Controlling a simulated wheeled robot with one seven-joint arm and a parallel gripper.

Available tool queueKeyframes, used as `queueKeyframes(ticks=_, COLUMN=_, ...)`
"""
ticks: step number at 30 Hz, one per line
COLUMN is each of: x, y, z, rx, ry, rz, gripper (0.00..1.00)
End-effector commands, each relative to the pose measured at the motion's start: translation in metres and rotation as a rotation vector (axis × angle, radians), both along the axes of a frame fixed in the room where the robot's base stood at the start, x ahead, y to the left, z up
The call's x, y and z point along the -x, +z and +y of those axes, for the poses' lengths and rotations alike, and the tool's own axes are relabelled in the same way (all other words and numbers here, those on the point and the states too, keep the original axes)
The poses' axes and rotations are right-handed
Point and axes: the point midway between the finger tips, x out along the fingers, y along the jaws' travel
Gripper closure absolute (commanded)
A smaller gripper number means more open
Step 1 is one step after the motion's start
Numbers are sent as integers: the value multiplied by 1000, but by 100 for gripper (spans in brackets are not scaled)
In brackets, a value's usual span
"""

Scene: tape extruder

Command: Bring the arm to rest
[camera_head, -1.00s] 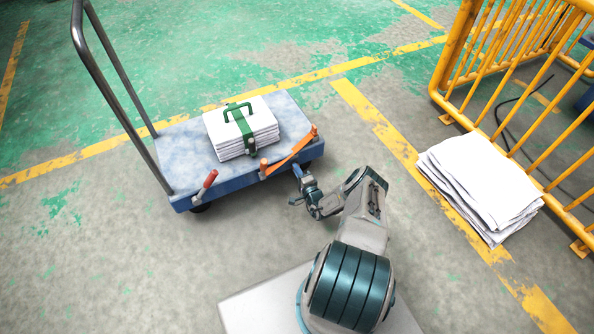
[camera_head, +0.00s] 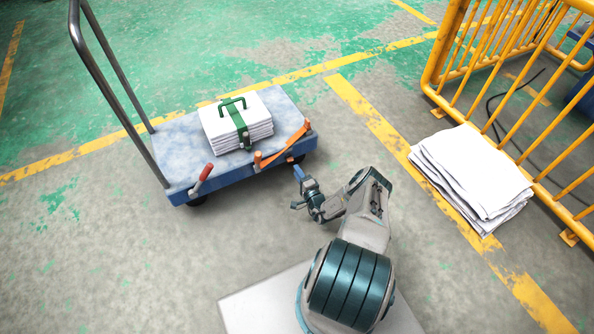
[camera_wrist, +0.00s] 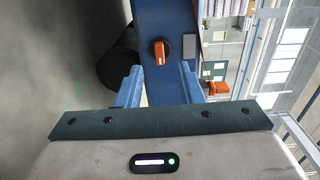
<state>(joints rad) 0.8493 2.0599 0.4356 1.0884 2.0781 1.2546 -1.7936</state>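My arm extends from my base toward a blue platform cart (camera_head: 180,160), seen in the head view. My gripper (camera_head: 298,172) is just off the cart's near right corner, a small gap away from it. In the wrist view my gripper (camera_wrist: 160,78) shows two blue fingers spread apart with nothing between them. Beyond them is the blue side of the cart (camera_wrist: 168,18) with an orange knob (camera_wrist: 160,52). On the cart lies a stack of white sheets (camera_head: 252,111) bound by a green strap with a handle (camera_head: 232,103).
The cart has a red-handled lever (camera_head: 203,178) and a tall grey push handle (camera_head: 112,95). Right of my arm, a pile of white sheets (camera_head: 472,175) lies on the floor beside a yellow barrier (camera_head: 500,90). The floor left of my base is clear.

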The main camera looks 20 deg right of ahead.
Motion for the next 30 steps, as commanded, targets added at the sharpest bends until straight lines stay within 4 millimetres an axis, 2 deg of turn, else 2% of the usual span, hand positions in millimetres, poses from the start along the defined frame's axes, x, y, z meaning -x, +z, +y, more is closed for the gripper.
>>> queueKeyframes(ticks=20, x=3, y=3, z=3, rx=1, ry=12, rz=-3, gripper=66)
queueKeyframes(ticks=23, x=-6, y=23, z=7, rx=2, ry=55, rz=-12, gripper=66)
queueKeyframes(ticks=25, x=-17, y=49, z=14, rx=3, ry=118, rz=-24, gripper=66)
queueKeyframes(ticks=30, x=-46, y=135, z=45, rx=8, ry=344, rz=-43, gripper=66)
